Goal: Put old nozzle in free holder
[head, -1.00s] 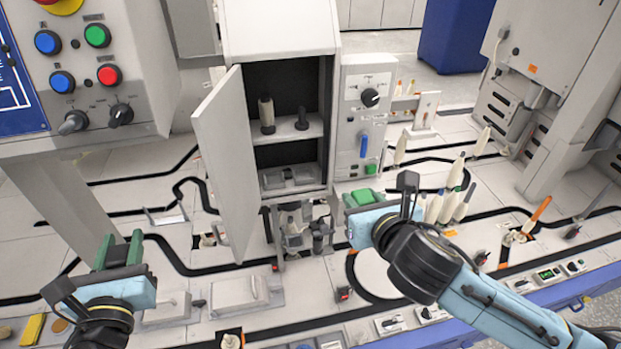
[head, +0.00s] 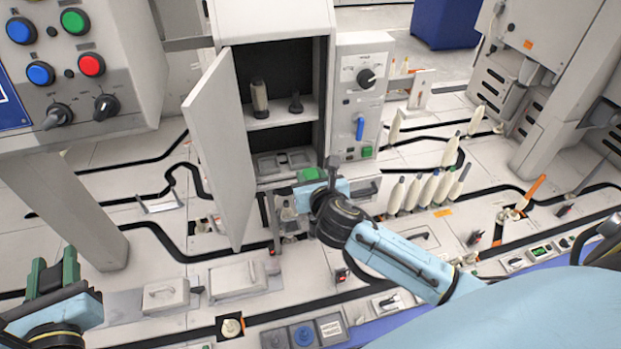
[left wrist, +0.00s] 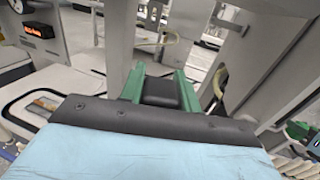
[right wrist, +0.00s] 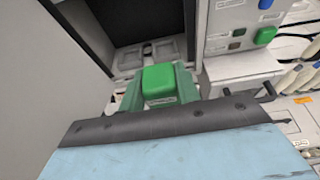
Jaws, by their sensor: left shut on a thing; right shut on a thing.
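My right gripper (head: 310,177) is shut on a bright green block with a small label. This block (right wrist: 160,84) sits between the green fingers in the right wrist view, just in front of the open cabinet's lower bay. In that bay is a grey holder tray (right wrist: 130,60) with two square recesses. On the shelf above stand a beige cylinder with a dark base (head: 260,97) and a short dark peg (head: 296,101). My left gripper (head: 56,268) is at the lower left, shut on a dark block (left wrist: 160,93). I cannot tell which piece is the old nozzle.
The open cabinet door (head: 220,150) stands left of the bay. A control box (head: 358,95) with a knob adjoins its right side. Several pale bobbins (head: 430,188) stand to the right. Low grey covers (head: 235,278) lie on the bench in front.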

